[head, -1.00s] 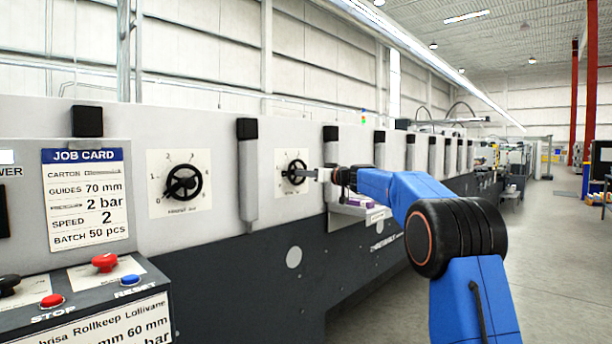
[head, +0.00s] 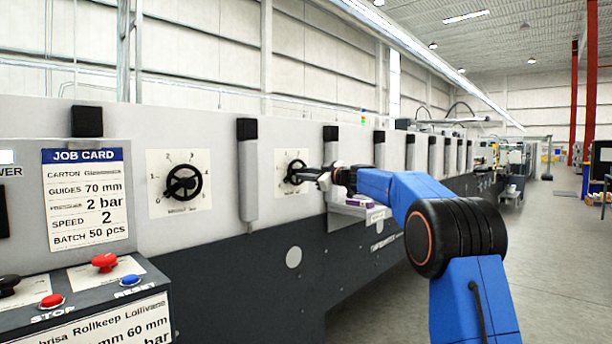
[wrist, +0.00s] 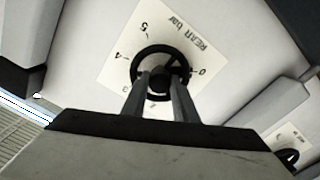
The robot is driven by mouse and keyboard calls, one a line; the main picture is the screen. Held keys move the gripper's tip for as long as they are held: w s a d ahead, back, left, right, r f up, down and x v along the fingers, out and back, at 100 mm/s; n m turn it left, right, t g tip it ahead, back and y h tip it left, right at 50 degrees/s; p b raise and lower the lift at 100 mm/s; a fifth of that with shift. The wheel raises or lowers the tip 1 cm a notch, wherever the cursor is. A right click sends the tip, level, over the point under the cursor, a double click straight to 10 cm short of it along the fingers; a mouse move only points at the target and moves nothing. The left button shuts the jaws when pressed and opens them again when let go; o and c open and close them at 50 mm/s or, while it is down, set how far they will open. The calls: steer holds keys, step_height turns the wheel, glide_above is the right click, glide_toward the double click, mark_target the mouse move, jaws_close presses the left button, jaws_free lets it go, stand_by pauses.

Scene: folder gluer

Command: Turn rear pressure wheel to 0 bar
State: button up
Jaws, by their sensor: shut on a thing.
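The rear pressure wheel (wrist: 160,66) is a black ring with spokes and a hub on a white dial plate (wrist: 118,70) marked "REAR bar". In the wrist view, a dark spoke runs from the hub towards the 0 mark (wrist: 200,71); I cannot tell surely which part is the pointer. My gripper (wrist: 163,88) is shut on the wheel, with one finger on each side of its hub. In the head view, the wheel (head: 292,171) is partly hidden behind my gripper (head: 312,174).
Another black wheel (head: 182,182) is on a similar plate further left on the machine. Dark-capped grey posts (head: 248,175) jut from the panel on either side of the rear dial. A job card (head: 87,197) reads 2 bar. A control box with red buttons (head: 105,262) stands front left.

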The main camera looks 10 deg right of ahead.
steer(key=shift+f, duration=0.15)
steer(key=o, duration=1.1)
steer(key=shift+c, duration=0.2)
steer(key=v, duration=1.7)
steer(key=shift+s, duration=0.15)
steer(key=s+a+f+m+g+h, duration=0.15)
steer(key=s+a+f, duration=0.3)
steer(key=s, duration=0.55)
steer(key=s+a+f+m+g+h, duration=0.1)
steer(key=s+a+f+m+g, duration=0.15)
steer(key=s+f, duration=0.5)
steer(key=s+a+f+m+g+h, duration=0.1)
steer(key=s+a+f+g, duration=0.25)
steer(key=s, duration=0.75)
steer(key=s+d+f+m+g+h, duration=0.1)
steer(key=s+d+f+m+h, duration=0.2)
steer(key=s+f, duration=0.8)
steer(key=s+d+f+m+g+h, duration=0.1)
steer(key=s+d+f+m+h, duration=0.3)
steer(key=s+f, duration=0.8)
steer(key=s, duration=0.7)
steer(key=shift+s+d+m, duration=0.15)
steer(key=shift+s+m, duration=0.05)
steer(key=shift+m, duration=0.2)
